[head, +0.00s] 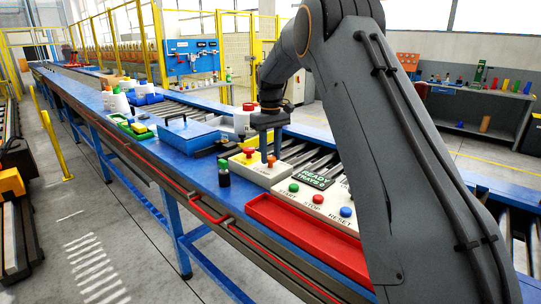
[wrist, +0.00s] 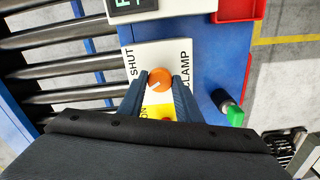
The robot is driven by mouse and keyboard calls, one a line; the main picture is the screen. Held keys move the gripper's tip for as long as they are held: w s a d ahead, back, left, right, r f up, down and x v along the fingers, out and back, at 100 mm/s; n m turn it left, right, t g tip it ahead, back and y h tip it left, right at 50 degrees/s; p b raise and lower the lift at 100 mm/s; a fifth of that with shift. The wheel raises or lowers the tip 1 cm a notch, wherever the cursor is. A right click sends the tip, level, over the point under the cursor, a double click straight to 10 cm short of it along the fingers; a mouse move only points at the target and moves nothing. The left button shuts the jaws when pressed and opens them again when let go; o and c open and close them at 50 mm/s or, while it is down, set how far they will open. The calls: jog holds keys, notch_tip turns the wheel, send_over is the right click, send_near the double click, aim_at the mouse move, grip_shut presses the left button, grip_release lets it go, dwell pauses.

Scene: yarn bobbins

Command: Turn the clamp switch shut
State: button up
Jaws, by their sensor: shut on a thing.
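The clamp switch is an orange round knob (wrist: 160,79) with a short pale line on its face, set on a white panel (wrist: 178,50) marked SHUT on one side and CLAMP on the other. The line looks slanted; which mark it points to is hard to tell. My gripper (wrist: 160,88) is shut on the knob, with a dark finger on each side of it. In the head view my gripper (head: 270,150) reaches down onto the switch box (head: 262,175), where the orange knob (head: 271,162) shows just below the fingers.
A red mushroom button (head: 248,151) on a yellow patch stands close beside the knob. A START, STOP, RESET panel (head: 318,204) and a red tray (head: 300,235) lie nearer. A blue bin (head: 187,135) is behind.

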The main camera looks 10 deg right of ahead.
aim_at(271, 157)
jog(key=m+b, duration=0.1)
jog(key=m, duration=1)
jog(key=shift+r+b, duration=0.1)
jog(key=shift+b, duration=0.2)
jog(key=shift+m, duration=1.9)
jog(key=o, duration=1.1)
jog(key=shift+c, duration=0.2)
notch_tip(271, 157, up, 8)
jog(key=b, duration=0.2)
jog(key=shift+b, duration=0.4)
